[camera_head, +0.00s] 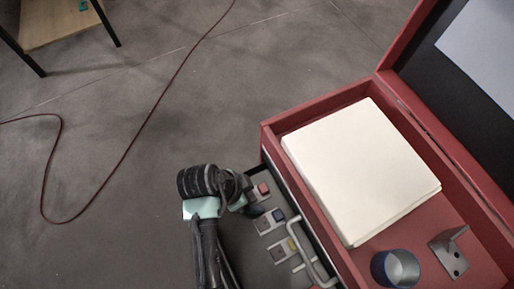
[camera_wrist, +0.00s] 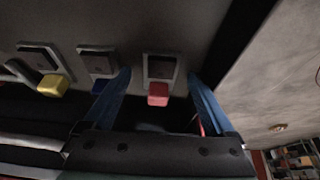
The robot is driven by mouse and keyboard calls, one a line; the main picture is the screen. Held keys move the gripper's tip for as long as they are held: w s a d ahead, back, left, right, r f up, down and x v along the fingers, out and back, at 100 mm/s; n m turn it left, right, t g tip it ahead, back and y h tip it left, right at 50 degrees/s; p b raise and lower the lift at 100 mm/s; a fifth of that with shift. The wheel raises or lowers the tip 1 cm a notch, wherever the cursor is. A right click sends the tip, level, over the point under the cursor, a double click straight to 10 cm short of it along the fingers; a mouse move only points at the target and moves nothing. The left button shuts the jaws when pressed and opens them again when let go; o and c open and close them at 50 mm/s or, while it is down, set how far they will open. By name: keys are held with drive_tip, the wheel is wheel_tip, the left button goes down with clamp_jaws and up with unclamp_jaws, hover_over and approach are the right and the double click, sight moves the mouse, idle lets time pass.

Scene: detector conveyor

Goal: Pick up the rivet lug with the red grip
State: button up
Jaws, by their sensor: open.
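The rivet lug with the red grip (camera_head: 263,188) is the farthest of a row of lugs on the side of the red case. In the wrist view its red grip (camera_wrist: 158,94) sticks out from a grey square plate. My gripper (camera_wrist: 158,75) is open, its two blue fingers on either side of the red grip in the picture. I see nothing held. Whether the fingers have reached the grip's depth cannot be told. In the head view, my arm's dark wrist is left of the lug and hides part of the panel.
A lug with a blue grip (camera_head: 278,214) and one with a yellow grip (camera_head: 292,243) sit along the same row. A metal handle (camera_head: 312,255) is beside them. The open red case (camera_head: 270,143) holds a pale block (camera_head: 360,170), a blue-rimmed cylinder (camera_head: 396,268) and a grey bracket (camera_head: 450,252).

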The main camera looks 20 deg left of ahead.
drive_tip(key=shift+c, duration=0.2)
clamp_jaws()
drive_tip(key=shift+r, duration=0.15)
